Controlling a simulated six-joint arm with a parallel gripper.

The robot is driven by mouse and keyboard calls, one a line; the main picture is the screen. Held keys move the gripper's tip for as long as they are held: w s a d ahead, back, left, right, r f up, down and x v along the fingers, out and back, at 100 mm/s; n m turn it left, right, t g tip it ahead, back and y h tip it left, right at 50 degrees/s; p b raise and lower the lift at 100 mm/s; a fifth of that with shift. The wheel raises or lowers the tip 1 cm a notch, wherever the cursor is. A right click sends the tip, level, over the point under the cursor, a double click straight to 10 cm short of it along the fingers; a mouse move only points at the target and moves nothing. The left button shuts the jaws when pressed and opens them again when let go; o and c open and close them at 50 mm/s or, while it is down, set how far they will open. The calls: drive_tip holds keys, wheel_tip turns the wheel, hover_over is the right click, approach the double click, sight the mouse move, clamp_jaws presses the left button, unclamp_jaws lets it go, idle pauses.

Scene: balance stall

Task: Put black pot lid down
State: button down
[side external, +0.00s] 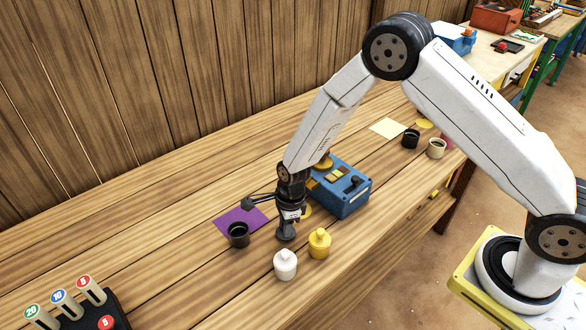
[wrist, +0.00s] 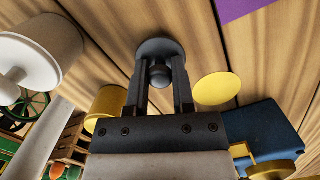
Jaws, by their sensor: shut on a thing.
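My gripper (side external: 288,218) points down and is shut on the knob of the black pot lid (side external: 286,236). In the wrist view the two fingers (wrist: 160,73) pinch the knob, and the dark round lid (wrist: 157,45) lies flat beneath them. The lid is level and at or just above the wooden table; I cannot tell whether it touches. An open black pot (side external: 238,236) stands to its left, by the front edge of a purple sheet (side external: 233,219).
A lidded white pot (side external: 285,267) and a lidded yellow pot (side external: 319,245) stand close in front. A yellow disc (wrist: 217,89) and a blue box (side external: 348,200) are close on the other side. Another black pot (side external: 411,140) and a beige pot (side external: 436,149) stand farther back. The table's left is mostly clear.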

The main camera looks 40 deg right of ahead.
drive_tip(key=shift+f, duration=0.45)
drive_tip(key=shift+c, duration=2.4)
unclamp_jaws()
drive_tip(key=shift+f, duration=0.1)
wheel_tip(320, 180, up, 12)
drive_tip(key=d, duration=0.1)
drive_tip(key=shift+s+d, duration=0.15)
drive_tip(key=shift+s, duration=0.15)
drive_tip(key=shift+d, duration=0.1)
